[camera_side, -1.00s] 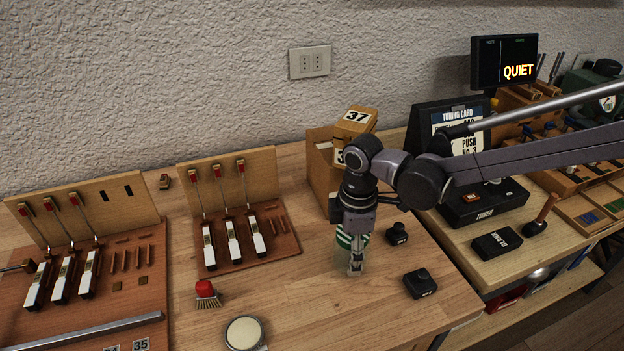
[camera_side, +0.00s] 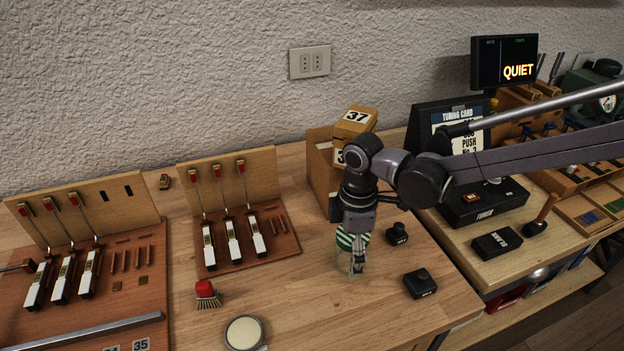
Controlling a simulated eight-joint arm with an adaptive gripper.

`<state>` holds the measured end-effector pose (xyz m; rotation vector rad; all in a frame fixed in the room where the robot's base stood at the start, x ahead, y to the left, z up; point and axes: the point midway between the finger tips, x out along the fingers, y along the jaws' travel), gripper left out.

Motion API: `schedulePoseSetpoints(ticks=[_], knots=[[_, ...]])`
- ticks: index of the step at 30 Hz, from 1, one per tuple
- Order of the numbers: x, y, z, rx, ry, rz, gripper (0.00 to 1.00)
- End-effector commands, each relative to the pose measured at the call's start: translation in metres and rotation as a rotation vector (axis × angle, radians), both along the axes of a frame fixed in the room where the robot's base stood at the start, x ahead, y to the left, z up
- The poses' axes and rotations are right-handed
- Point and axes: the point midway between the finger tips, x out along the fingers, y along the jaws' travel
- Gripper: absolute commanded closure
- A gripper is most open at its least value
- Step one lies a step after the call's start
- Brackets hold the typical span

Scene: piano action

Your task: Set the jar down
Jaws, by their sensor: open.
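I cannot tell whether the fingers touch the jar.
A wooden box with number blocks (camera_side: 354,123) stands behind my arm. A red brush (camera_side: 206,293) and a round tin (camera_side: 244,333) lie at the left front. Bare bench lies between.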

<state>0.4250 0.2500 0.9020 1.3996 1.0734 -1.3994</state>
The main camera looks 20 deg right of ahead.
Motion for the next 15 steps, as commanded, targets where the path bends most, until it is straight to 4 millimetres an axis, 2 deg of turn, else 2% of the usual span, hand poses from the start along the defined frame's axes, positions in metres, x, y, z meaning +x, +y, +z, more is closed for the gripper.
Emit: schedulePoseSetpoints(ticks=[15], knots=[[-0.001,0.000,0.090,0.000,0.000,0.000,0.13]])
